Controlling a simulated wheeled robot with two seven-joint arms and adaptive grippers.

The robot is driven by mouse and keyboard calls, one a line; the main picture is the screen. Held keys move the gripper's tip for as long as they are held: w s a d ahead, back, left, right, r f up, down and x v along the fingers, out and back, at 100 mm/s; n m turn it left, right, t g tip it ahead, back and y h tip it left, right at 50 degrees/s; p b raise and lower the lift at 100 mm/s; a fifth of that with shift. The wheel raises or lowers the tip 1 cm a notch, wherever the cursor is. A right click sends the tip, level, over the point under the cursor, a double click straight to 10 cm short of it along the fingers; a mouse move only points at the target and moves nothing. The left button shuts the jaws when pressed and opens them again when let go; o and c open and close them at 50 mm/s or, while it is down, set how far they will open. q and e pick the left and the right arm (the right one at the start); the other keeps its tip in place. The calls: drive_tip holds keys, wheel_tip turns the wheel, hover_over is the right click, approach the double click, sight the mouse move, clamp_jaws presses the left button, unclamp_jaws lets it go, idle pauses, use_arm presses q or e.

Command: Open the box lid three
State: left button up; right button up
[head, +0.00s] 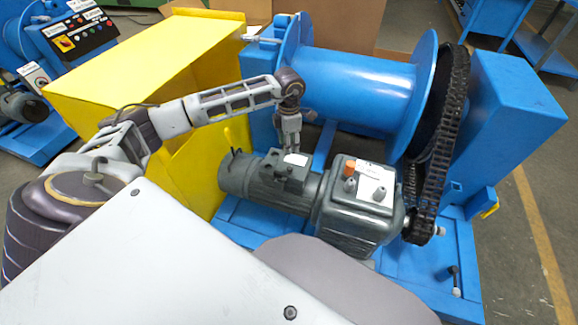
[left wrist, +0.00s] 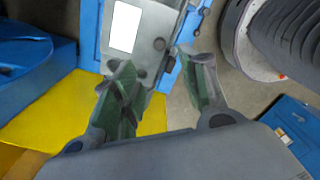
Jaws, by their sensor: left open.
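A grey motor (head: 262,183) lies on the blue machine base. A small grey box (head: 287,172) with a white label sits on top of it; its lid looks closed. In the left wrist view the grey box (left wrist: 150,35) with the white label lies just beyond the fingers. I cannot tell which part is lid three. My left gripper (head: 291,143) points down just above the box in the head view. In the left wrist view its fingers (left wrist: 155,62) are apart with nothing held between them. Whether a fingertip touches the box is unclear. My right gripper is not in view.
A dark grey gearbox (head: 358,215) with an orange cap stands right of the motor. A blue drum (head: 350,88) is behind, with a black chain (head: 440,140) at its right. A yellow guard (head: 150,75) stands left.

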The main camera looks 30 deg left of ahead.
sight(289, 168)
use_arm(q)
wheel_tip(289, 168, down, 11)
drive_tip(key=shift+r+b, duration=0.15)
drive_tip(key=shift+b, duration=0.55)
drive_tip(key=shift+f, duration=0.95)
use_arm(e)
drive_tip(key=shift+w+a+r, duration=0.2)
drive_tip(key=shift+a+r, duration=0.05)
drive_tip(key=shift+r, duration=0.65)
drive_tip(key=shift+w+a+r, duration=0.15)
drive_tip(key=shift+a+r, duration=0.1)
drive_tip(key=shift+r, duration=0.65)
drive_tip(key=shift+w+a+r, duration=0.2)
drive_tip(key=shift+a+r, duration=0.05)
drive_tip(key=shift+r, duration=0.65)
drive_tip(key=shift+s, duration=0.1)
use_arm(q)
clamp_jaws()
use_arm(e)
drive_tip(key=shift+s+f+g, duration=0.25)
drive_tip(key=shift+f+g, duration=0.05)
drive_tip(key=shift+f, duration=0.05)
